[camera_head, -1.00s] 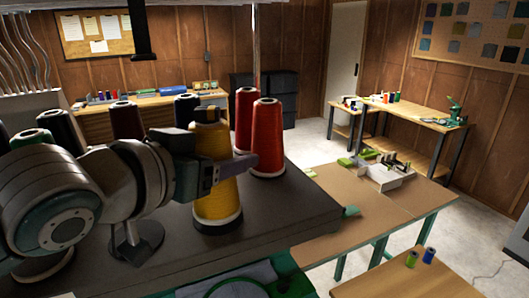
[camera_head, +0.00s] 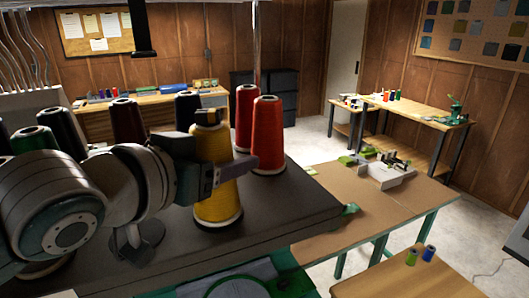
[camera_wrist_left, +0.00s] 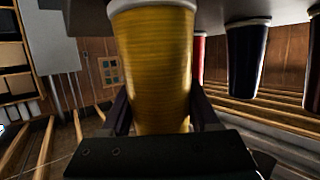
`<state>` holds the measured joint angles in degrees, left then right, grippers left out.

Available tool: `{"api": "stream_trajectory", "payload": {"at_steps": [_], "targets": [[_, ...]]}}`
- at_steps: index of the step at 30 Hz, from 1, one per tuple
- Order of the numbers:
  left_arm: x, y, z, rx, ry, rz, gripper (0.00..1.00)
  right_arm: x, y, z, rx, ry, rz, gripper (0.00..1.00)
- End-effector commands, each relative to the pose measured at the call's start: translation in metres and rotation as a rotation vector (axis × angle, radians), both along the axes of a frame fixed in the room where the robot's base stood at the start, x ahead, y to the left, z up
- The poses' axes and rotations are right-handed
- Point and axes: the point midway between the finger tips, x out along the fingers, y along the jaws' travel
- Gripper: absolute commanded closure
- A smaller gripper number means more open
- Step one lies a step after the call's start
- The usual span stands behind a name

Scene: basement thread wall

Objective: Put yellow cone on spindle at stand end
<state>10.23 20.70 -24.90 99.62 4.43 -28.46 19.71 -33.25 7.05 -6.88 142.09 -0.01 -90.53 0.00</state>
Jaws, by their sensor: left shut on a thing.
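The yellow cone (camera_head: 215,172) stands upright at the front right end of the dark stand (camera_head: 262,222), its base down at the stand's top. My left gripper (camera_head: 226,176) is shut around the cone's middle. In the left wrist view the cone (camera_wrist_left: 152,70) fills the space between the two fingers (camera_wrist_left: 158,118). The cone and my gripper hide the spindle at this end, so I cannot tell whether the cone is fully seated. My right gripper is not in view.
Two red cones (camera_head: 267,136) stand just behind the yellow one, close to my fingers. Dark cones (camera_head: 126,121) stand on the stand behind my left arm. A cardboard-coloured table (camera_head: 340,190) with a white tray (camera_head: 386,174) lies to the right.

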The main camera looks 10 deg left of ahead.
Motion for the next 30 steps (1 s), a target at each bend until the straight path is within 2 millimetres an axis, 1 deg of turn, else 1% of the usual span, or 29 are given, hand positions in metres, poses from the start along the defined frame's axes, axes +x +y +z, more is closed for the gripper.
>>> {"api": "stream_trajectory", "payload": {"at_steps": [2, 3, 11, 12, 19, 22, 26, 30], "targets": [[0.000, 0.000, 0.001, -0.001, -0.002, 0.000, 1.00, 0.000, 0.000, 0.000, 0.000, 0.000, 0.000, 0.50], [0.000, 0.000, 0.001, -0.001, -0.002, 0.000, 0.34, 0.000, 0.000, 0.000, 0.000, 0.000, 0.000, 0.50], [0.000, 0.000, 0.001, 0.000, -0.001, 0.000, 0.04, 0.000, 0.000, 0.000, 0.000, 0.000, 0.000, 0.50], [0.000, 0.000, 0.001, 0.000, -0.001, 0.000, 0.03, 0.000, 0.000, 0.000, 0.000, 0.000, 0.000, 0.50], [-0.001, 0.000, 0.000, 0.000, 0.001, 0.000, 0.03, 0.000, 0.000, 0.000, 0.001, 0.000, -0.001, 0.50], [-0.004, 0.001, 0.001, 0.000, 0.000, 0.000, 0.03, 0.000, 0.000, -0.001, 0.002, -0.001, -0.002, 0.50], [-0.017, 0.006, 0.004, 0.000, 0.000, 0.000, 0.03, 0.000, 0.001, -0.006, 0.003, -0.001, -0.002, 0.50], [-0.038, 0.012, 0.009, 0.000, 0.000, -0.001, 0.03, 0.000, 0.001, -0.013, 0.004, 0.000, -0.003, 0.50]]}}
